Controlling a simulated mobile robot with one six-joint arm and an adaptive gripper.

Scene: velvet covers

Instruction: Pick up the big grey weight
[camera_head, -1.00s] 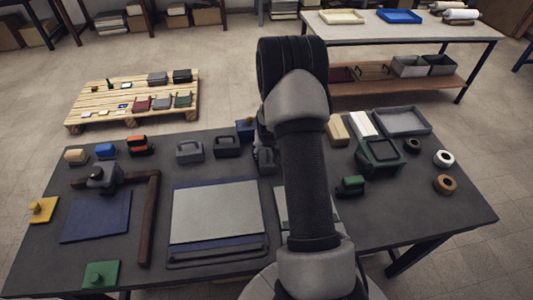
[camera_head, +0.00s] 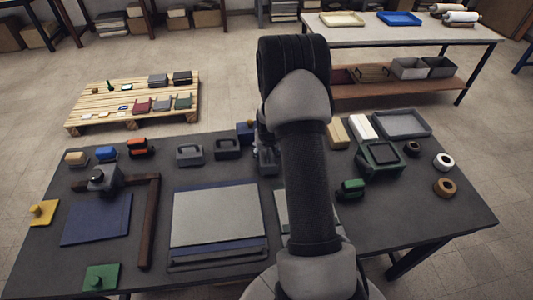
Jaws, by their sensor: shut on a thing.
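My gripper (camera_head: 264,148) is near the back middle of the table, partly hidden behind my arm. It points down at a dark grey weight (camera_head: 268,168) and is shut on its upper part. The weight appears to be at table level; its right side is hidden by my arm, and I cannot tell whether its base touches the table. Two other grey weights with handles stand to the left, one lighter (camera_head: 189,155) and one darker (camera_head: 227,149). A grey block with a dark knob (camera_head: 103,180) stands further left, by a brown angle piece.
The dark table (camera_head: 150,270) also holds a blue block (camera_head: 245,131) close left of my gripper. A tan block (camera_head: 338,134), a white block (camera_head: 363,125) and a grey tray (camera_head: 429,133) stand at the right. A grey-and-blue flat stack (camera_head: 215,213) lies in front.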

